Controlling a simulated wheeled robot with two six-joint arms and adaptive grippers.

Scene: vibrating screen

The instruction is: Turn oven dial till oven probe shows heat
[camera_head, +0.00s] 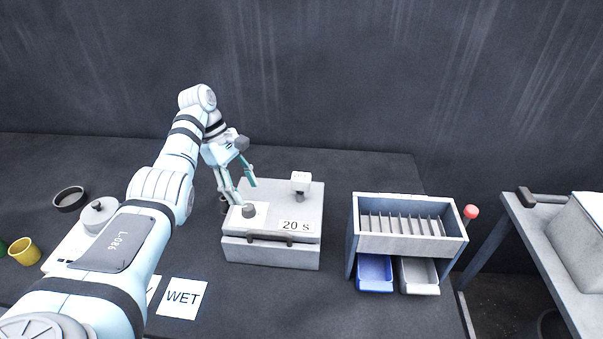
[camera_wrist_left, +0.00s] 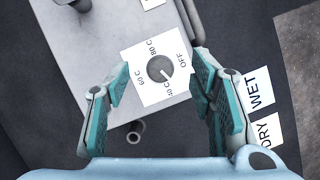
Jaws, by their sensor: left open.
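The oven is a light grey box (camera_head: 270,254) with a dark front handle and a "20 S" label. The dial, a round grey knob (camera_head: 250,211), sits on a white plate on its top. In the left wrist view the dial (camera_wrist_left: 158,68) is ringed by OFF, 80 C, 60 C and a partly hidden mark. Its pale pointer aims lower right, between OFF and that mark. My left gripper (camera_head: 246,196) is open above the dial, its fingertips (camera_wrist_left: 160,76) on either side and apart from it. A small white block (camera_head: 300,179) stands on the oven; I cannot tell whether it is the probe.
A slotted grey rack (camera_head: 402,242) stands right of the oven, with a blue tray (camera_head: 375,272) and a grey tray (camera_head: 418,275) below. A WET card (camera_head: 183,297) lies in front. A yellow cup (camera_head: 25,251) and a dark dish (camera_head: 70,199) are at left.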

